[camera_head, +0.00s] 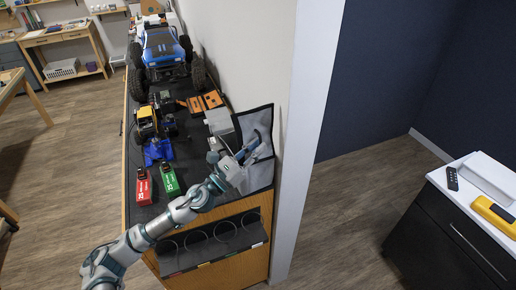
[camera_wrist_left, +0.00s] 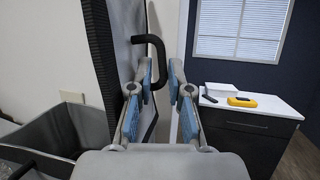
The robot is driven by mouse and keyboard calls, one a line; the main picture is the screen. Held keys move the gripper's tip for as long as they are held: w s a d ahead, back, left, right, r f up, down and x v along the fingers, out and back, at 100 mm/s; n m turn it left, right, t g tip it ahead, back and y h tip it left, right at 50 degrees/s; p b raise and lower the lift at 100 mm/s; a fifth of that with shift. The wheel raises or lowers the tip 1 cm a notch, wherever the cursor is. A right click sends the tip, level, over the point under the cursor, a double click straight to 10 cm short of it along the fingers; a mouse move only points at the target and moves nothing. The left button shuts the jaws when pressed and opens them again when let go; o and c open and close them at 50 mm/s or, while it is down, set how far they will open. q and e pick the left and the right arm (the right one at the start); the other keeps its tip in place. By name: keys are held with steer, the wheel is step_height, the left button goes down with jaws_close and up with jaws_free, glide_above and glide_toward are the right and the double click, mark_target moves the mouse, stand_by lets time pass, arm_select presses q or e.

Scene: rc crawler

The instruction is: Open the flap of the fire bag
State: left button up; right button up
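The fire bag (camera_head: 259,177) is a grey fabric bag at the right end of the bench, against the wall. Its flap (camera_head: 257,122) stands up, and the bag's grey inside (camera_wrist_left: 62,133) shows at lower left in the wrist view. The flap (camera_wrist_left: 122,40) shows there nearly edge-on, with a black bent handle (camera_wrist_left: 158,52). My left gripper (camera_head: 249,146) is at the flap. In the wrist view its blue-padded fingers (camera_wrist_left: 160,88) are apart, with the handle's end between them; contact cannot be told. My right gripper is out of view.
A blue truck (camera_head: 163,50), a smaller yellow crawler (camera_head: 150,125), and red (camera_head: 144,190) and green (camera_head: 170,182) packs stand on the bench. A wall post (camera_head: 306,130) rises right of the bag. A white-topped cabinet (camera_head: 460,215) stands at right; floor lies between.

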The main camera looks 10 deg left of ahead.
arm_select(q)
steer(key=v, duration=1.2)
steer(key=shift+a+f, duration=0.2)
steer(key=shift+w+d, duration=0.15)
steer(key=shift+d, duration=0.05)
